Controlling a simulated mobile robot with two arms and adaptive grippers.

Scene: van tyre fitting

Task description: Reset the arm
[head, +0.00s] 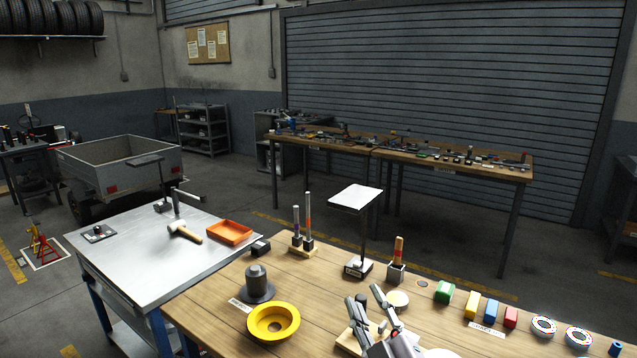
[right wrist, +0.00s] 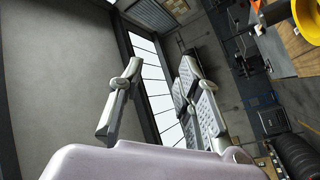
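My right gripper (head: 367,298) shows at the bottom of the head view, over the front part of the wooden table (head: 225,318). Its two fingers point up and stand apart with nothing between them. In the right wrist view the fingers of the right gripper (right wrist: 162,78) are also apart and empty, with wall and ceiling lights behind them. My left gripper is in neither view. Part of the table behind the right gripper is hidden.
A yellow ring-shaped part (head: 273,322) and a dark cylinder on a base (head: 257,286) stand left of the gripper. Coloured blocks, including a green one (head: 444,292), line the right side. A metal table (head: 150,252) holds a hammer (head: 185,232) and orange tray (head: 229,232).

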